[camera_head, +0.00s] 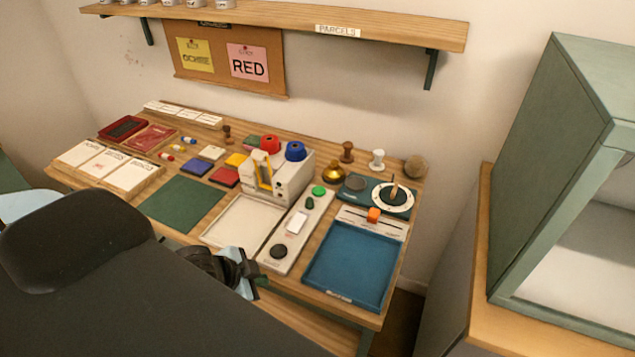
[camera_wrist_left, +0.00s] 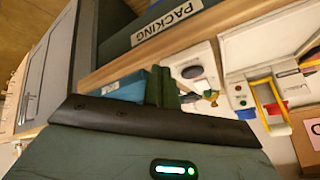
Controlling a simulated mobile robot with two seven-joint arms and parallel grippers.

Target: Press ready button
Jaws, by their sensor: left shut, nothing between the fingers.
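A narrow pale panel (camera_head: 295,231) lies near the front of the table. It carries a round green button (camera_head: 319,190) at its far end, a smaller dark green piece, a white block (camera_head: 296,222) and a round black button (camera_head: 279,251) at its near end. I cannot read which is the ready button. My left gripper (camera_head: 248,279) is shut and empty at the table's front edge, just left of and nearer than the black button, apart from it. In the left wrist view a black oval button (camera_wrist_left: 192,72) shows on a pale surface beyond the fingers. My right gripper is out of view.
A blue tray (camera_head: 347,263) lies right of the panel, a cream tray (camera_head: 243,222) left of it. A pale device (camera_head: 280,178) with red and blue tops stands behind. A green cabinet (camera_head: 565,160) stands at right. The dark green mat (camera_head: 182,204) is bare.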

